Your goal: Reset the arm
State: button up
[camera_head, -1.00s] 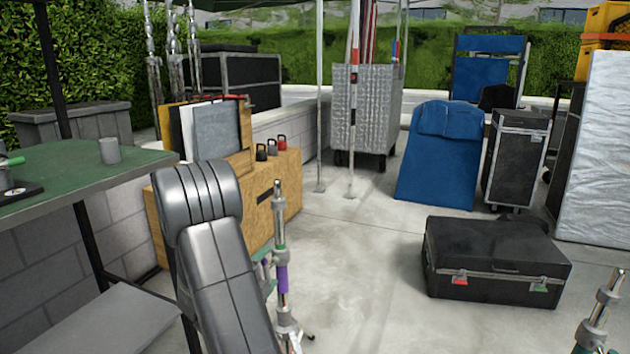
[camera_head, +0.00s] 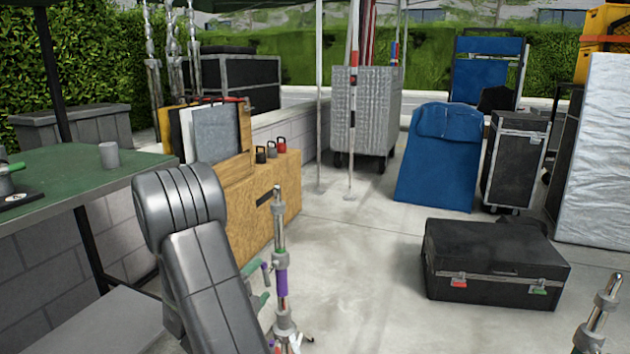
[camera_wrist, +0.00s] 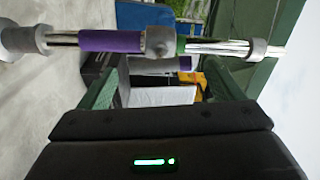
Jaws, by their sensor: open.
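My gripper (camera_wrist: 162,88) shows in the wrist view with its two green fingers spread wide apart. I see nothing held between them. A metal stand with a purple band (camera_wrist: 110,41) lies across the top of that view, beyond the fingertips. In the head view the same kind of stand (camera_head: 281,280) stands upright just right of my grey arm link. My arm hides most of the gripper there; small green parts show between the arm and the stand, and I cannot tell whether they are fingers.
A green table (camera_head: 85,175) is at the left and a wooden box (camera_head: 250,210) stands behind my arm. A black case (camera_head: 492,262) lies on the floor at right. Another metal stand (camera_head: 600,312) is at the lower right edge. The concrete between is clear.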

aim_at(264, 277)
jog(key=p+v, duration=0.2)
jog(key=v, duration=0.6)
jog(key=b+x, duration=0.1)
jog(key=x, duration=0.6)
jog(key=b+x, duration=0.2)
jog(key=x, duration=0.5)
jog(key=shift+s+r, duration=0.1)
jog(key=shift+r, duration=0.1)
jog(key=shift+s+a+r+n+p, duration=0.1)
jog(key=shift+n+p, duration=0.8)
jog(key=shift+p, duration=0.1)
jog(key=n+p, duration=0.5)
jog(key=p, duration=0.2)
jog(key=shift+p, duration=0.35)
jog(key=n+p, duration=0.4)
jog(key=p, duration=0.3)
jog(key=shift+n, duration=0.3)
jog(key=n+p, duration=0.3)
jog(key=p, duration=0.1)
jog(key=shift+p, duration=0.4)
jog(key=shift+n+p, duration=0.4)
jog(key=shift+n, duration=0.1)
jog(key=shift+s+a+f, duration=0.25)
jog(key=shift+s+f, duration=0.05)
jog(key=shift+s, duration=0.35)
